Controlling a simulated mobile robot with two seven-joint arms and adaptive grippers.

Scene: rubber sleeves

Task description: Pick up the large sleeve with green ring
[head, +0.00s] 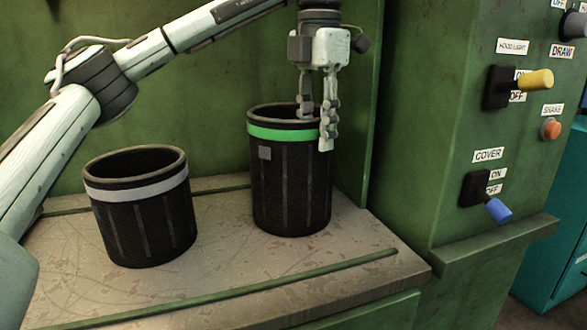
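The large black sleeve with the green ring (285,185) stands upright on the worktop, right of centre. Its green band (272,133) runs just below the rim, and a small grey patch is on its front. My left gripper (316,125) points down at the sleeve's right rim. One finger reaches into the opening and its tip is hidden by the wall. The other finger is in front of the outer wall. The fingers are a little apart with the wall between them; whether they press on it I cannot tell. My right gripper is out of view.
A shorter, wider black sleeve with a white ring (142,212) stands to the left on the worn worktop (222,262). A green wall is behind. On the right, a green panel (450,130) carries a yellow lever (535,80), a blue lever (498,210) and a red button (551,128).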

